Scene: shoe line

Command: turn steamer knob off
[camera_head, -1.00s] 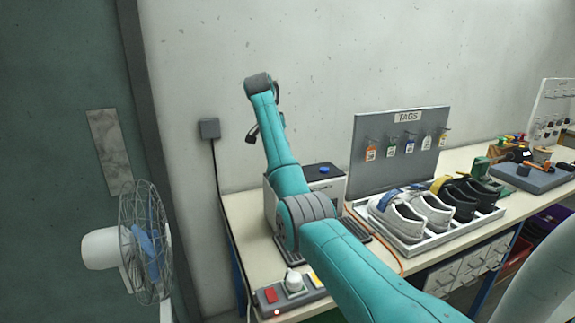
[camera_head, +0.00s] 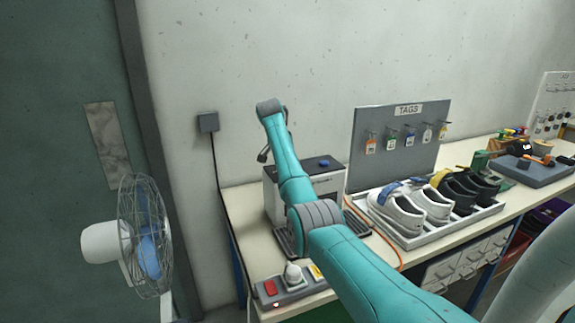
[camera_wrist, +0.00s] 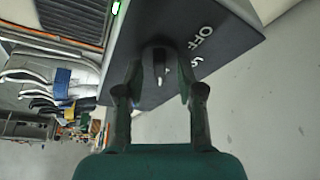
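The steamer (camera_head: 325,184) is a light box with a dark top and a blue button, standing on the bench behind my arm in the head view. In the wrist view its dark panel (camera_wrist: 225,42) carries a white "OFF" label. The dark round knob (camera_wrist: 158,60) with a pale pointer is on that panel. The pointer looks aimed away from "OFF", though its exact setting is hard to tell. My gripper (camera_wrist: 160,78) is open, with one finger on either side of the knob and gaps between. The gripper is mostly hidden in the head view.
A power strip (camera_head: 291,286) with a plug lies at the front bench edge. A white tray (camera_head: 428,235) of shoes and a tag board (camera_head: 373,172) stand to the right. A fan (camera_head: 146,238) stands at left. An orange cable (camera_head: 388,248) runs beside the steamer.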

